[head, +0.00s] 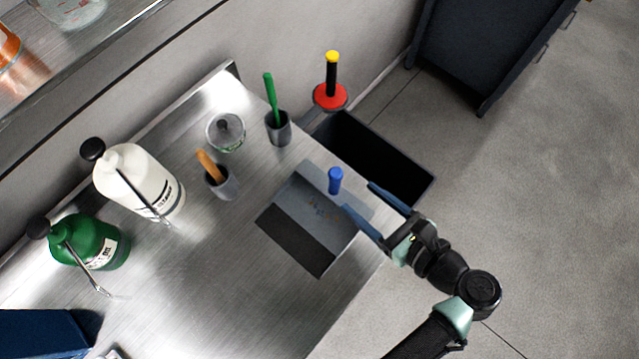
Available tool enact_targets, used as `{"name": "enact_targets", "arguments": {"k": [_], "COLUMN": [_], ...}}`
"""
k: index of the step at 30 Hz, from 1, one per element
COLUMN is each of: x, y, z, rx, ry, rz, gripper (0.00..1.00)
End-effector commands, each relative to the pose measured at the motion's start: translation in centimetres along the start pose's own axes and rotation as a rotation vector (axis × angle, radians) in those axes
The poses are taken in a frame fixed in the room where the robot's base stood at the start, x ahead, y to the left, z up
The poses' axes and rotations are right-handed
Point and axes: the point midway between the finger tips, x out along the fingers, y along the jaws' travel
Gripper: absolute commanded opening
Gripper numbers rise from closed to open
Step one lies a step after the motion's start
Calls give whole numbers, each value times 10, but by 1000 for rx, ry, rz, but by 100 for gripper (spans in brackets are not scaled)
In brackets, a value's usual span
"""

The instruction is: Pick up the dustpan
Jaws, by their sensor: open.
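The dustpan (306,222) lies on the metal counter near its right edge. It has a grey pan with a dark front part and a short blue handle (335,181) standing up at its back. A few small tan specks show on the pan. My gripper (358,196) reaches in from the right with its two blue fingers apart. The fingertips are just to the right of the blue handle, and nothing is held between them. I cannot tell the height of the fingers relative to the handle.
Green (90,243) and white (140,180) pump bottles stand on the metal counter (215,285), with cups holding an orange (209,166) and a green handle (271,98), and a glass jar (225,131). Beyond are a black bin (372,150) and a red tool with a yellow-tipped handle (331,92).

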Motion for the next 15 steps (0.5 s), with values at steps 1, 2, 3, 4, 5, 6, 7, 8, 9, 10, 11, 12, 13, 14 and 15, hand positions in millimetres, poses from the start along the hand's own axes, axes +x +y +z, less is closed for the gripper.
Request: {"name": "enact_targets", "arguments": {"k": [1,2,3,4,5,6,7,8,9,10,11,12,13,14,15], "x": [10,15,24,29,35,42,47,51,56,59,61,64,65,67,70], "y": [1,2,1,1,1,2,1,1,1,1,0,0,0,1,1], "z": [0,0,0,0,0,0,0,0,0,0,-1,-1,-1,0,0], "rx": [2,1,1,0,0,-1,-2,-2,-3,-3,-3,-3,-4,-4,-4], "ry": [0,1,1,1,2,3,2,2,2,2,3,3,3,3,3], "rz": [5,5,6,4,5,5,4,4,3,3,2,1,1,1,1], "gripper": [65,65,65,65,65,65,65,65,65,65,65,65,65,65,65]}}
